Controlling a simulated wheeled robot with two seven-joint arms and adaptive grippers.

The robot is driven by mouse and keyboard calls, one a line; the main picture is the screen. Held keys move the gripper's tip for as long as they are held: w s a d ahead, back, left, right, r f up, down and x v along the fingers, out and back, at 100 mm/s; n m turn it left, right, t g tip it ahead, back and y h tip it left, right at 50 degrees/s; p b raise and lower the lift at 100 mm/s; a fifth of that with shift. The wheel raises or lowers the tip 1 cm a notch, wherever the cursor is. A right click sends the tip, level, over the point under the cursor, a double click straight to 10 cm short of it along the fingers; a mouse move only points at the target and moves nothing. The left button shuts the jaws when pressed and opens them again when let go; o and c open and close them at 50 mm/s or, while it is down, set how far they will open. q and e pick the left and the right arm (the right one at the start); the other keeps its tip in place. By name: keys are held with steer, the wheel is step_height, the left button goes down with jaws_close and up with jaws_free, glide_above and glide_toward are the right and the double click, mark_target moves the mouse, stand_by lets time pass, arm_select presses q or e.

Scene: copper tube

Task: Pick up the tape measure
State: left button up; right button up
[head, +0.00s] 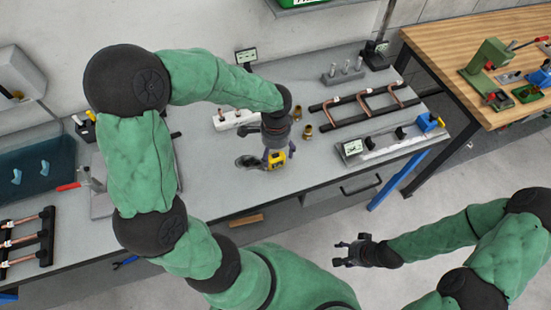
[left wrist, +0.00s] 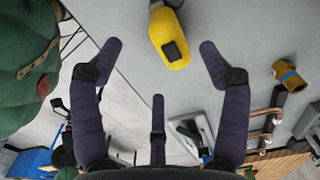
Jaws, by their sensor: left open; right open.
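The yellow and black tape measure (head: 276,160) lies on the grey workbench near its front edge. It also shows in the left wrist view (left wrist: 170,38), at the top and roughly between the fingers. My left gripper (head: 262,161) is over the bench right at the tape measure, pointing down. In the left wrist view its dark fingers (left wrist: 158,62) are spread apart with nothing held between them. The tape measure lies ahead of the fingertips. My right gripper (head: 345,252) is open and empty, out over the floor in front of the bench.
Brass fittings (head: 307,132) stand just right of the tape measure. A white block (head: 232,120) is behind. A wooden table (head: 470,40) stands at the back right.

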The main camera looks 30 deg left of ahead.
mark_target(277, 157)
arm_select(q)
step_height(277, 157, down, 2)
steer(key=shift+w+a+f, duration=0.1)
steer(key=shift+w, duration=0.05)
steer(key=shift+f+b, duration=0.35)
steer(key=shift+f, duration=0.25)
steer(key=f, duration=0.2)
steer(key=f+b, duration=0.1)
steer(key=f, duration=0.1)
steer(key=shift+w, duration=0.2)
steer(key=shift+r, duration=0.15)
steer(key=c, duration=1.5)
